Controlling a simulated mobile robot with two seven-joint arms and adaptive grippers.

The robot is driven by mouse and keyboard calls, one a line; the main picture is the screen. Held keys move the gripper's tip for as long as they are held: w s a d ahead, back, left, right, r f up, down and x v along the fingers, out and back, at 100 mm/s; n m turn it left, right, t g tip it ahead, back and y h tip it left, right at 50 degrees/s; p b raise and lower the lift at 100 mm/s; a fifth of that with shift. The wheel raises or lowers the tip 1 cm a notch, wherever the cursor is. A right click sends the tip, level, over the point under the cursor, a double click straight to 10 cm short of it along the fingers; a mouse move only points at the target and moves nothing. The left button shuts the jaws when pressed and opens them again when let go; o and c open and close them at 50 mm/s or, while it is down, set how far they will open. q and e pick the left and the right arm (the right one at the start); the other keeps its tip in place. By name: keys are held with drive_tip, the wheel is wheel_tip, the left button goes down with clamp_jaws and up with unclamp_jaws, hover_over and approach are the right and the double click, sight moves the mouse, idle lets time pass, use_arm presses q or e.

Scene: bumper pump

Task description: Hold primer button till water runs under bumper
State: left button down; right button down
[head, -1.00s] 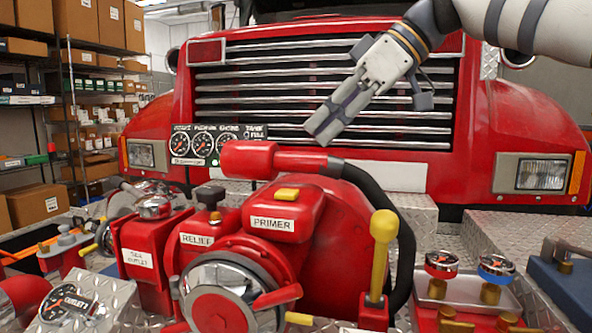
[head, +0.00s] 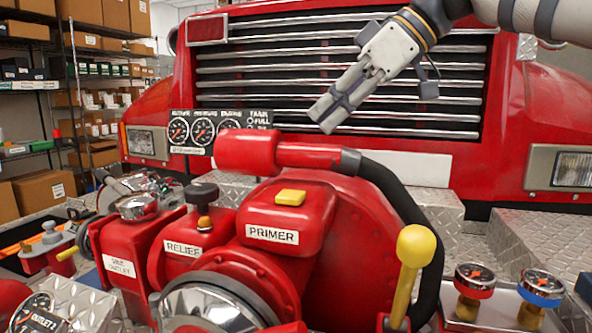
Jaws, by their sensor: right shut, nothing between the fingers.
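The yellow primer button (head: 290,197) sits on top of a red housing with a white PRIMER label (head: 272,234). The red pump body (head: 350,250) is behind and around it. My right gripper (head: 328,117) is shut and empty. It hangs in the air in front of the truck grille, above and a little right of the button in the picture, and apart from it. The truck's bumper (head: 405,168) is partly hidden behind the pump and hose. I see no running water. My left gripper is not in view.
A yellow-knobbed lever (head: 415,246) and a black hose (head: 405,195) stand right of the primer. A RELIEF unit (head: 187,240) is to its left. A gauge panel (head: 218,130) stands behind. Two round gauges (head: 475,277) are at the lower right.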

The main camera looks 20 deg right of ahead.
hover_over(296, 193)
wheel_tip(296, 193, down, 6)
drive_tip(key=shift+a+r, duration=0.1)
drive_tip(key=shift+r, duration=0.1)
wheel_tip(296, 193, down, 2)
drive_tip(key=shift+f, duration=0.1)
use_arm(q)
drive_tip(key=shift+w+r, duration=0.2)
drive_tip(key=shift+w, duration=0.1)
use_arm(e)
drive_tip(key=shift+f, duration=0.75)
